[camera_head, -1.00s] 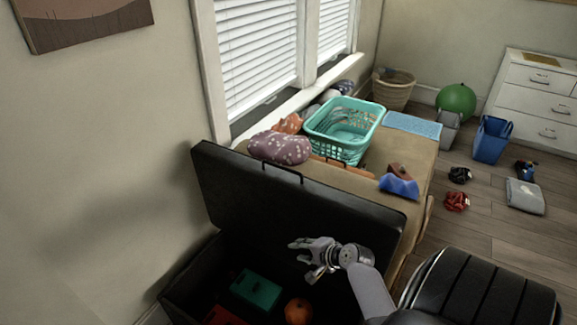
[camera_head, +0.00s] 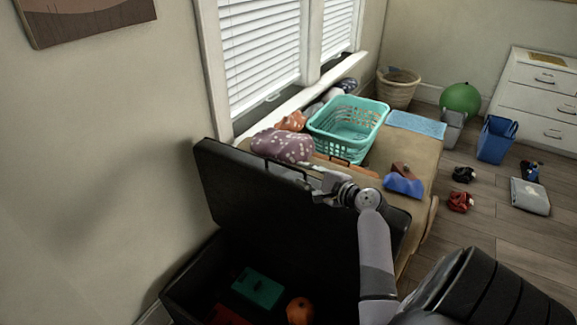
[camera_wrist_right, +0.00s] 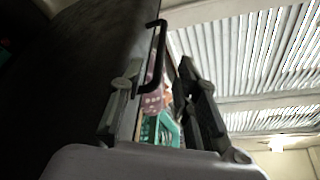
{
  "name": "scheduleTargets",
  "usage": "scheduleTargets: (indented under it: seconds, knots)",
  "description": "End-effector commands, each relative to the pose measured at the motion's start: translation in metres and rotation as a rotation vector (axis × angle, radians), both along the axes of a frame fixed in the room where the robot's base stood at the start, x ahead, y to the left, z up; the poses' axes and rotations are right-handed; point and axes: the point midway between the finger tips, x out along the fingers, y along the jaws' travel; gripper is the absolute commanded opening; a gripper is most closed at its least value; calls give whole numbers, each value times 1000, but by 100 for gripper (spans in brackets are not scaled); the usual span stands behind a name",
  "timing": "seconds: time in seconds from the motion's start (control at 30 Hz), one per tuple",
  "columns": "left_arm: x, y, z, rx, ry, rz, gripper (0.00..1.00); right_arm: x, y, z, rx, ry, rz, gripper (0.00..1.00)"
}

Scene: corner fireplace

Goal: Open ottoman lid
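The black ottoman (camera_head: 195,280) stands at the lower left in the head view, with its lid (camera_head: 255,205) raised to a steep angle. A thin black handle (camera_head: 287,168) sticks up from the lid's upper edge. My right gripper (camera_head: 318,190) is at that upper edge, close to the handle's right end. In the right wrist view its two fingers are apart (camera_wrist_right: 155,90), and the handle (camera_wrist_right: 157,50) shows ahead between them. I cannot tell whether a finger touches the lid. Inside the ottoman lie a green box (camera_head: 258,290) and an orange round thing (camera_head: 300,310). My left gripper is not in view.
Behind the lid, a tan bench (camera_head: 420,160) bears a teal basket (camera_head: 345,128), a purple dotted cushion (camera_head: 283,146) and a blue object (camera_head: 403,185). Bins and small items lie on the floor at right. A wall and window close off the left.

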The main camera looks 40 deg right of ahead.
Motion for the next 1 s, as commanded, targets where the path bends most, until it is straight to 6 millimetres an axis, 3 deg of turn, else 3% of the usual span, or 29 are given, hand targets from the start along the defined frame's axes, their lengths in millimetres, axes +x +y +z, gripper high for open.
scheduleTargets:
  seconds: [0.2,0.4,0.83,1.0]
  knots:
    - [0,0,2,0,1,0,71,45,-2,-8,2,-2,1,30]
    - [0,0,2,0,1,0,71,69,-3,-14,0,0,0,30]
    - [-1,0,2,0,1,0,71,77,-3,-16,-2,1,0,30]
    - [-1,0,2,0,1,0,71,77,-3,-16,-1,1,0,18]
